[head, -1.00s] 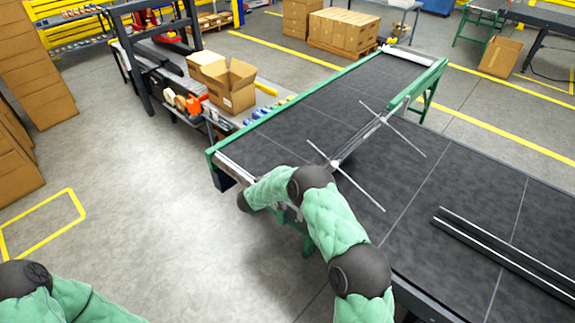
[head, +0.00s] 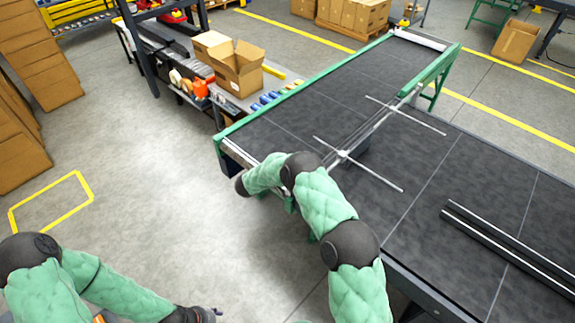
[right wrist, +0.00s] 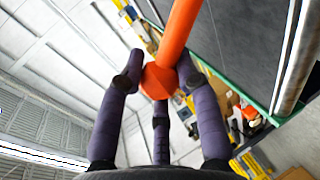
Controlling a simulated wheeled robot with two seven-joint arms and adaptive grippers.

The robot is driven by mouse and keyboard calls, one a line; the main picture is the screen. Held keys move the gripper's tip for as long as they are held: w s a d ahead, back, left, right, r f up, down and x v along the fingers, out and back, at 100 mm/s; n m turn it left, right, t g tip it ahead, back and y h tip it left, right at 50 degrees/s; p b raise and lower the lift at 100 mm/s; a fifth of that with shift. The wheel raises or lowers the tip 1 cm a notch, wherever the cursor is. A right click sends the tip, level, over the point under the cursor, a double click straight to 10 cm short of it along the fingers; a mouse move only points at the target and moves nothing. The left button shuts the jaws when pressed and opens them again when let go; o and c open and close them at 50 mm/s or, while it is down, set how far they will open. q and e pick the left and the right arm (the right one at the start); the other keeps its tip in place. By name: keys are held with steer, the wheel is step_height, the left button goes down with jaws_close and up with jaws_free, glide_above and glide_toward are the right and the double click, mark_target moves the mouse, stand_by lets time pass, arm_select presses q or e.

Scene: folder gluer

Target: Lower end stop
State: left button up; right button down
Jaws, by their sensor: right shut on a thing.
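The end stop (head: 343,155) is a silver bar lying lengthwise over the dark conveyor belt, with two thin rods crossing it. In the right wrist view, my right gripper (right wrist: 160,82) has its dark fingers closed around an orange handle (right wrist: 182,40) with a faceted end. In the head view my right arm reaches to the conveyor's near edge and hides that gripper and the handle. How high the rods sit above the belt is hard to tell. My left gripper (head: 203,314) is only partly in view at the bottom edge, and its fingers are unclear.
The conveyor has a green frame (head: 432,70). Two long dark strips with silver edges (head: 505,245) lie on the belt at right. A bench with an open carton (head: 238,70) stands at upper left. Stacked boxes (head: 40,55) stand far left.

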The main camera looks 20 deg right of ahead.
steer(key=shift+s+a+f, duration=0.1)
steer(key=shift+s+f, duration=0.05)
steer(key=shift+f, duration=0.15)
steer(key=c, duration=1.1)
jaws_free()
steer(key=shift+c, duration=0.2)
steer(key=o, duration=0.3)
steer(key=shift+r, duration=0.1)
steer(key=shift+r, duration=0.1)
steer(key=v, duration=1.1)
steer(key=shift+s+a+r, duration=0.1)
steer(key=shift+a, duration=0.25)
